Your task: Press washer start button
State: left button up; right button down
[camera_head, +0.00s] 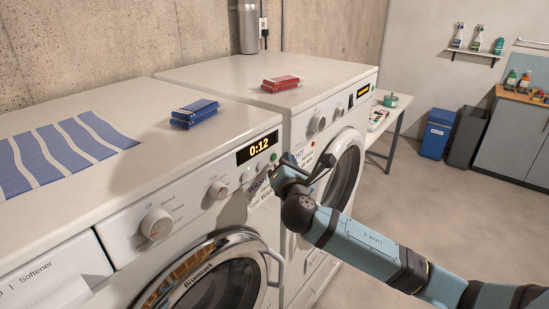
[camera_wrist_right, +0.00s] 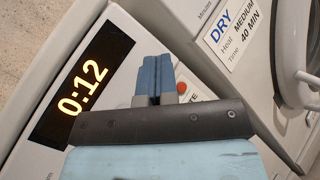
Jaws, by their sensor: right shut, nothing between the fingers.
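The washer (camera_head: 130,195) is the white front-loading machine at the left in the head view. Its lit display (camera_head: 258,148) reads 0:12, and this display (camera_wrist_right: 84,90) also shows large in the right wrist view. Small round buttons sit below it, among them a green button (camera_head: 273,157). My right gripper (camera_head: 276,178) is at the right end of the washer's panel, its fingers shut and empty. In the right wrist view, the shut fingertips (camera_wrist_right: 154,65) point at the panel beside the display. A red button (camera_wrist_right: 182,88) shows just right of them. I cannot tell whether the fingertips touch the panel.
The dryer (camera_head: 345,105) stands right of the washer, with a "DRY" label (camera_wrist_right: 228,32) in the wrist view. The floor (camera_head: 425,200) to the right is clear.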

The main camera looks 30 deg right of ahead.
jog(key=shift+w+a, duration=0.1)
jog(key=shift+w, duration=0.05)
dwell(0.4)
jog(key=shift+w+a, duration=0.1)
jog(key=shift+w, duration=0.2)
